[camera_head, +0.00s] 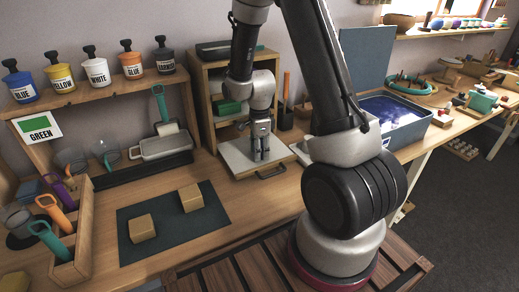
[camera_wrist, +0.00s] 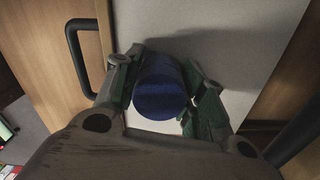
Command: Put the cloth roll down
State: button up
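The cloth roll (camera_wrist: 162,88) shows in the wrist view as a dark blue cylinder seen end-on. My gripper (camera_wrist: 163,82) has one finger on each side of it, both appearing to touch it. In the head view my gripper (camera_head: 263,155) points down over a pale board (camera_head: 238,162) with a dark handle at its front edge. The roll is hidden or too small to make out there. The board (camera_wrist: 245,50) fills much of the wrist view behind the roll. Whether the roll touches the board is unclear.
A wooden cabinet (camera_head: 205,100) stands close behind my gripper. A blue bin (camera_head: 395,118) of dark blue contents is to the right. A dark mat (camera_head: 165,225) with two tan blocks (camera_head: 142,228) (camera_head: 190,197) lies at left, beside a wooden tool holder (camera_head: 85,235).

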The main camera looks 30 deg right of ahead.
jog(key=o, duration=0.4)
notch_tip(320, 180, up, 12)
jog(key=shift+r, duration=0.15)
jog(key=s+r+n+t, duration=0.1)
jog(key=s+r+n, duration=0.4)
jog(key=s+n, duration=0.2)
jog(key=s+r+n+t, duration=0.1)
jog(key=s+r+n, duration=0.5)
jog(key=s, duration=0.2)
jog(key=s+d+r+n+t, duration=0.1)
jog(key=s+r+n+t, duration=0.1)
jog(key=s+r+n, duration=0.4)
jog(key=shift+s+r+n, duration=0.1)
jog(key=shift+s+n, duration=0.7)
jog(key=shift+s, duration=0.1)
